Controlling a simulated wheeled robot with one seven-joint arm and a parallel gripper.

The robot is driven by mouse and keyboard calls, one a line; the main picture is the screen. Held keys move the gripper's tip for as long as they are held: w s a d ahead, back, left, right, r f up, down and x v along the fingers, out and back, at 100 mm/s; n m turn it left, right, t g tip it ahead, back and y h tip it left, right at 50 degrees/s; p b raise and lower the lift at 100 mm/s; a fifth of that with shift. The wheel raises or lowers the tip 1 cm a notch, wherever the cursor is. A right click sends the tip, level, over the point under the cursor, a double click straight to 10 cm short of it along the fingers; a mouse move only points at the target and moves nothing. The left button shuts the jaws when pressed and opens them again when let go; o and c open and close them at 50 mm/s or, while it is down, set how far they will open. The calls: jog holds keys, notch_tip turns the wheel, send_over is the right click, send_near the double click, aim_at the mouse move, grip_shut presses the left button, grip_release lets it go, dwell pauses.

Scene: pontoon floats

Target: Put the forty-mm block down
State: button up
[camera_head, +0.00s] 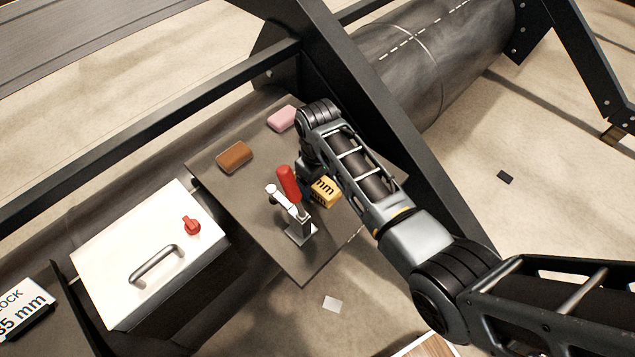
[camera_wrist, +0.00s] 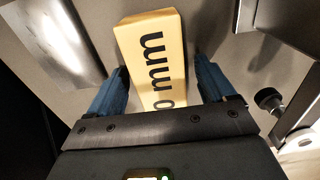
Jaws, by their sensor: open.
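A yellow block (camera_head: 325,191) with black lettering ending in "mm" is on the dark grey table plate (camera_head: 300,262), just right of a red-handled clamp. In the wrist view the yellow block (camera_wrist: 158,62) lies between the two blue fingers of my gripper (camera_wrist: 160,88), which is open. A narrow gap shows on each side of the block, more clearly on the right. The first digits of its label are hidden by the gripper body. In the head view my arm hides most of the gripper.
The red-handled toggle clamp (camera_head: 290,187) stands close to the block. A brown block (camera_head: 234,156) and a pink block (camera_head: 283,118) lie farther back on the plate. A white box (camera_head: 130,245) with a handle and red knob is at left. Dark frame beams (camera_head: 385,125) run behind my arm.

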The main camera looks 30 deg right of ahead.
jog(key=c, duration=1.2)
jog(key=shift+r, duration=0.15)
